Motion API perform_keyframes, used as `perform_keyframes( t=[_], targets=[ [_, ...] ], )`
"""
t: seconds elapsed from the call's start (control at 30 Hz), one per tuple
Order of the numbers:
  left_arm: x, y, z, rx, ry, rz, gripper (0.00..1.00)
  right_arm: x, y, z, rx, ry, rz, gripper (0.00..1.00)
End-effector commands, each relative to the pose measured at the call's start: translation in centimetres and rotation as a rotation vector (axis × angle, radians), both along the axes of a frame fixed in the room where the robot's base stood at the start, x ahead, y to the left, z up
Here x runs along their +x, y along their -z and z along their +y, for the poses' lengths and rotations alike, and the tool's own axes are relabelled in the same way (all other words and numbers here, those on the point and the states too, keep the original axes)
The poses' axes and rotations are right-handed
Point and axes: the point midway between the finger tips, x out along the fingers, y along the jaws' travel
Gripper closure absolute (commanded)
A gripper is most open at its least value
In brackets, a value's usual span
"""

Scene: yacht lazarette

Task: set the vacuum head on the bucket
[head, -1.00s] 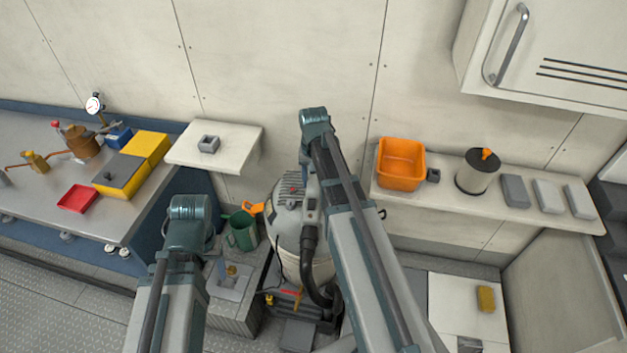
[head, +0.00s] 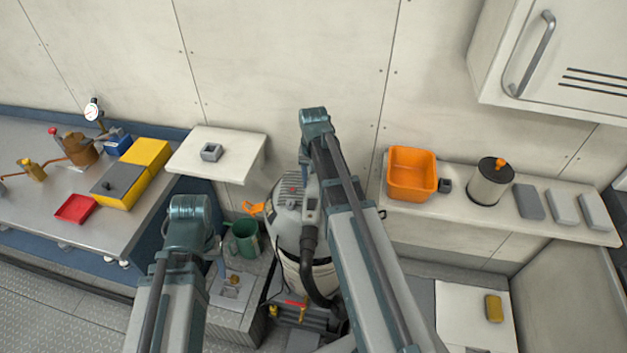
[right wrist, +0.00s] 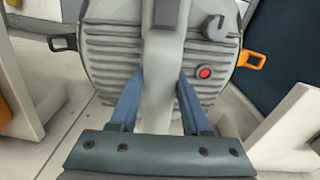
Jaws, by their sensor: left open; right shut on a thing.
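The grey ribbed vacuum head (head: 287,208) is at the middle of the head view, with a black hose in front. The pale bucket (head: 322,278) is under the head, partly hidden by the hose and my right arm. I cannot tell whether the head touches its rim. My left gripper (head: 221,262) is open, left of the bucket, its fingers only partly visible.
A green jug (head: 243,238) stands close left of the vacuum. A small wall shelf (head: 235,165) is behind it. An orange bin (head: 411,174) and a filter cartridge (head: 488,182) stand on the right shelf. The left bench (head: 125,215) holds a yellow box (head: 147,152) and a red tray (head: 75,209).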

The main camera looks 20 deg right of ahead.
Motion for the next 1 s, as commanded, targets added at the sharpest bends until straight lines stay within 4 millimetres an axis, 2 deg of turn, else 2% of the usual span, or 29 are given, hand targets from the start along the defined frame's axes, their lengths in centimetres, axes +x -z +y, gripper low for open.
perform_keyframes(
  t=[0.7,1.0],
  targets=[
    [0.0,5.3,0.0,0.0,0.0,0.0,0.37,0.0,5.3,0.0,0.0,0.0,0.0,1.0],
    [0.0,6.6,0.0,0.0,0.0,0.0,0.37,0.0,6.6,0.0,0.0,0.0,0.0,1.0]
  ],
)
